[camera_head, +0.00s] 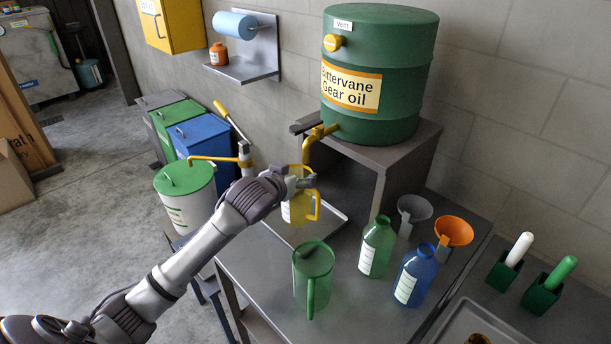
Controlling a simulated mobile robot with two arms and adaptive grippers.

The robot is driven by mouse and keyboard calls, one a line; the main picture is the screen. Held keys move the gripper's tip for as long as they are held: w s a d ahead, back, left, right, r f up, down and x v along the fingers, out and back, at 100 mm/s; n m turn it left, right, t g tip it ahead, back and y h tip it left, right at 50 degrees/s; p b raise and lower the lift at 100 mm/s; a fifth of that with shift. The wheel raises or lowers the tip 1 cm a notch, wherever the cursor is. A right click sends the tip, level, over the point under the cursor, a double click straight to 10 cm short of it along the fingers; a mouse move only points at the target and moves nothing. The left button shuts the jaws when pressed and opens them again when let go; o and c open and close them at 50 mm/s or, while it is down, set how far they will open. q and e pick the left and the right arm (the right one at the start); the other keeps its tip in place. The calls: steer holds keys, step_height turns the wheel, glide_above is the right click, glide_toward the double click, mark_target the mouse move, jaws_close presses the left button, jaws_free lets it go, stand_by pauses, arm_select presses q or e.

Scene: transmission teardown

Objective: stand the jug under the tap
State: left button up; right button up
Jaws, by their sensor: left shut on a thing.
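A yellow see-through jug (298,211) with a white scale label stands upright below the yellow tap (306,152) of the green gear oil drum (378,70). Its handle points to the right. My left gripper (304,182) reaches in from the left and is shut on the jug near its upper part, hiding some of the rim. A grey drip tray (330,222) lies under the tap area. I cannot tell whether the jug's base touches the tray. My right gripper is not in view.
The drum rests on a grey stand (402,158). In front are a green jug (313,272), a green bottle (377,246), a blue bottle (416,276), a grey funnel (414,209) and an orange funnel (453,232). A white drum with a green lid (184,178) stands left.

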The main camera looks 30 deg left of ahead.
mark_target(307, 167)
arm_select(q)
steer(key=w, duration=0.1)
steer(key=w+d, duration=0.1)
steer(key=shift+w+r, duration=0.15)
steer(key=shift+w, duration=0.2)
steer(key=shift+w+d, duration=0.1)
steer(key=shift+w, duration=0.15)
step_height(307, 167, down, 4)
steer(key=shift+r+p, duration=0.15)
steer(key=shift+p, duration=0.55)
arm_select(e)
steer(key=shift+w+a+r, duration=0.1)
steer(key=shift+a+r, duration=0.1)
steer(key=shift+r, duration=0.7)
arm_select(q)
steer(key=o, duration=1.4)
